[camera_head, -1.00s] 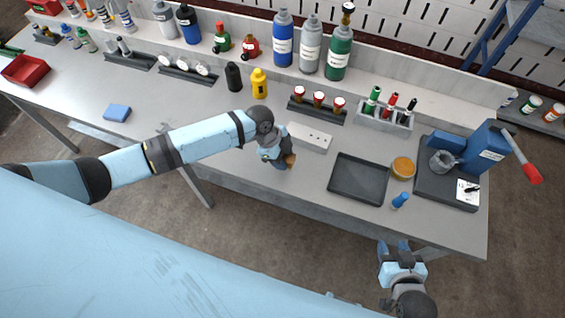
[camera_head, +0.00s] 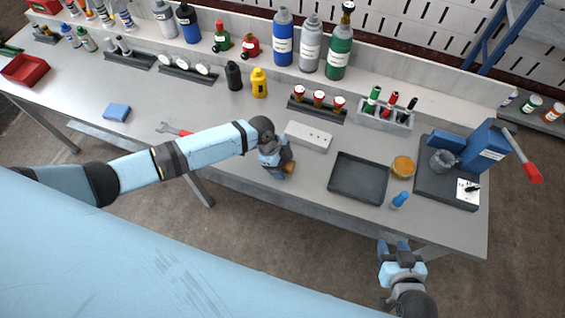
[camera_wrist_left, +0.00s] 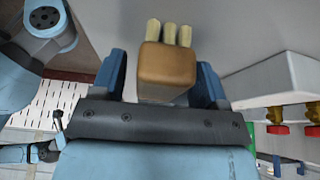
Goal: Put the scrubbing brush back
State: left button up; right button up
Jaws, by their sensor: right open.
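The scrubbing brush (camera_wrist_left: 168,70) has a brown wooden block and several pale bristle tufts. In the left wrist view it lies between the two blue fingers of my left gripper (camera_wrist_left: 165,80), with its bristles pointing away from the camera. In the head view my left gripper (camera_head: 280,170) holds the brush, whose brown end (camera_head: 290,169) shows near the table's front edge, in front of the white block with holes (camera_head: 309,136). My right gripper (camera_head: 394,248) is open and empty, off the table's front edge.
A dark empty tray (camera_head: 358,178) stands right of my left gripper, with an amber round jar (camera_head: 403,166) and a small blue item (camera_head: 400,200) beyond. A row of red-capped items (camera_head: 318,102) stands behind. A wrench (camera_head: 172,129) lies to the left. The table's left-middle is mostly clear.

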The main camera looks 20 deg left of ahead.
pick_arm(q)
jog(key=shift+r, duration=0.3)
jog(key=v, duration=1.1)
jog(key=s+d+f+n+t+h, duration=0.2)
jog(key=s+d+f+n+t, duration=0.1)
jog(key=s+d+n+t, duration=0.3)
jog(key=s+a+n+t+y, duration=0.1)
jog(key=s+a+n+t, duration=0.1)
jog(key=s+a+n, duration=0.1)
jog(key=s+a+n+t+y, duration=0.2)
jog(key=s+a+n+t, duration=0.1)
jog(key=s+n, duration=0.3)
jog(key=s, duration=0.2)
jog(key=shift+s+a+f, duration=0.3)
jog(key=shift+f, duration=0.05)
